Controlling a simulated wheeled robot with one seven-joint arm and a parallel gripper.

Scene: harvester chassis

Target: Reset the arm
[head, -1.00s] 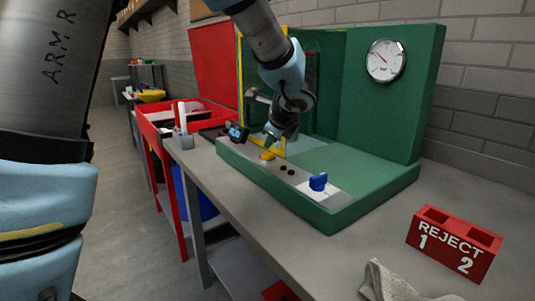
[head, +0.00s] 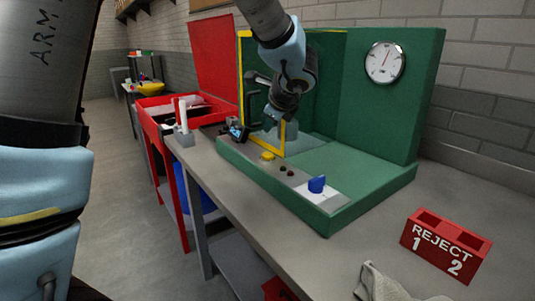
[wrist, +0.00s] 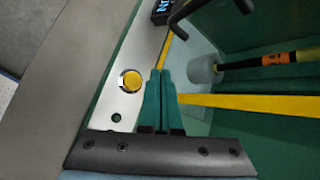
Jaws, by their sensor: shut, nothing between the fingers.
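My gripper (head: 272,112) hangs over the left part of the green test station (head: 380,190), near its yellow frame (head: 240,75). In the wrist view its two teal fingers (wrist: 160,76) are together with nothing between them. They point toward a black handle (wrist: 182,15) and lie above the panel strip. A round yellow button (head: 267,156) sits on that strip; in the wrist view it (wrist: 130,80) lies left of the fingertips, apart from them. A blue knob (head: 317,184) stands on a white plate at the strip's front end.
A round gauge (head: 385,62) hangs on the station's back wall. A red REJECT box (head: 445,245) and a grey cloth (head: 385,285) lie on the bench at front right. A red open cabinet (head: 170,112) stands at left. Bench space between station and REJECT box is clear.

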